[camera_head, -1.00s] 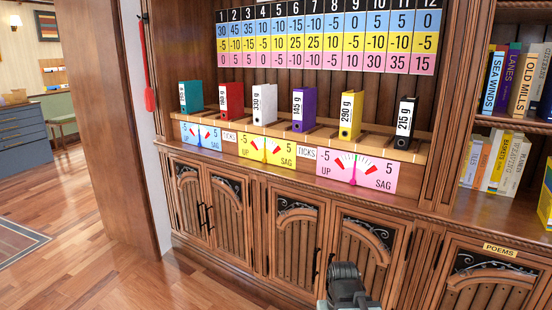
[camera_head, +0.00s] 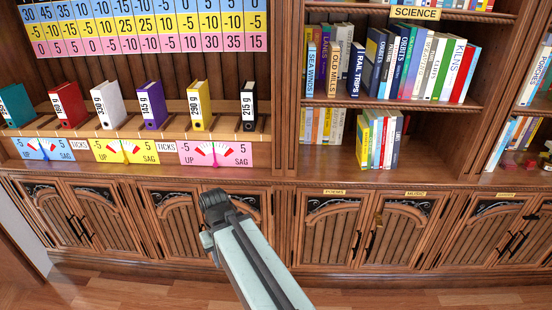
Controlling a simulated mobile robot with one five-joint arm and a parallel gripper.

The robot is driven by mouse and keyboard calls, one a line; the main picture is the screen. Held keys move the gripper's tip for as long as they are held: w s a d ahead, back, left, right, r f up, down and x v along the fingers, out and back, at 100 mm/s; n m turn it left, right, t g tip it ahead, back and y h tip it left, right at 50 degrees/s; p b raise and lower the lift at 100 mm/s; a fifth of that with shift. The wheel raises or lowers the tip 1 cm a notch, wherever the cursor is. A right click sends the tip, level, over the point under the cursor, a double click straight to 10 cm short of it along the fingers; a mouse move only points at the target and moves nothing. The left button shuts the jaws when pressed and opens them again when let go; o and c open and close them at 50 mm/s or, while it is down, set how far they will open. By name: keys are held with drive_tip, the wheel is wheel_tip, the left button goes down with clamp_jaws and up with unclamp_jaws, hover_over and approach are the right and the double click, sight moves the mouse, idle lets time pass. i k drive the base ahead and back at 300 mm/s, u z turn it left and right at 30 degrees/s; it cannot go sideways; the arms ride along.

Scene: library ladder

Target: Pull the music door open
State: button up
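The music door (camera_head: 397,232) is the cabinet door under the small yellow MUSIC label (camera_head: 416,195), in the lower cabinets right of center. It looks shut, with a dark arched grille at its top and a dark upright handle (camera_head: 370,244) near its left edge. The door labelled POEMS (camera_head: 328,235) is beside it on the left and also looks shut. My gripper (camera_head: 213,198) shows at the end of my pale arm, left of both doors and apart from the music door. Its fingers cannot be made out.
Shelves of books (camera_head: 420,62) stand above the doors, with a SCIENCE label (camera_head: 414,13). Several coloured binders (camera_head: 153,105) stand on a wooden ledge at left, above dial cards (camera_head: 215,154). A strip of wooden floor (camera_head: 420,298) in front of the cabinets is clear.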

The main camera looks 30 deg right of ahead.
sight(409, 218)
drive_tip(key=z, duration=1.95)
